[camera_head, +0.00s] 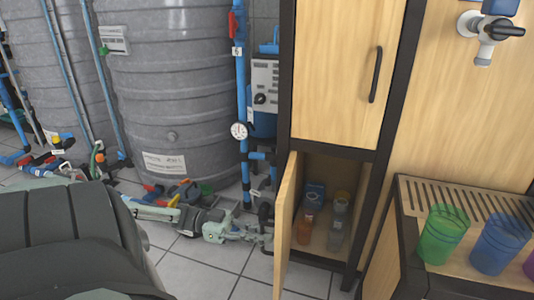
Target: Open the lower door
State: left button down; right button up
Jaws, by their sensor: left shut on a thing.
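The lower door (287,220) is a light wood panel below the upper cabinet door. It stands swung out on the left side of its compartment, seen nearly edge-on. The lower compartment (323,175) is open to view, with bottles and jars inside. My left gripper (264,232) is at the outer face of the door, to its left. It is shut on the dark door handle (265,212), which it partly hides. My left arm reaches in low from the left. My right gripper is not in view.
The upper door (347,70) is closed, with a black handle (376,75). Large grey tanks (175,90) and blue pipes (243,100) stand at the left. A slatted counter (408,215) with a green cup (443,234) and a blue cup (499,244) is at the right. Tiled floor shows below.

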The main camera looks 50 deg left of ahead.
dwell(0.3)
pick_arm(q)
jog(key=c, duration=1.9)
grip_release()
jog(key=v, duration=1.2)
jog(key=shift+a+r, duration=0.1)
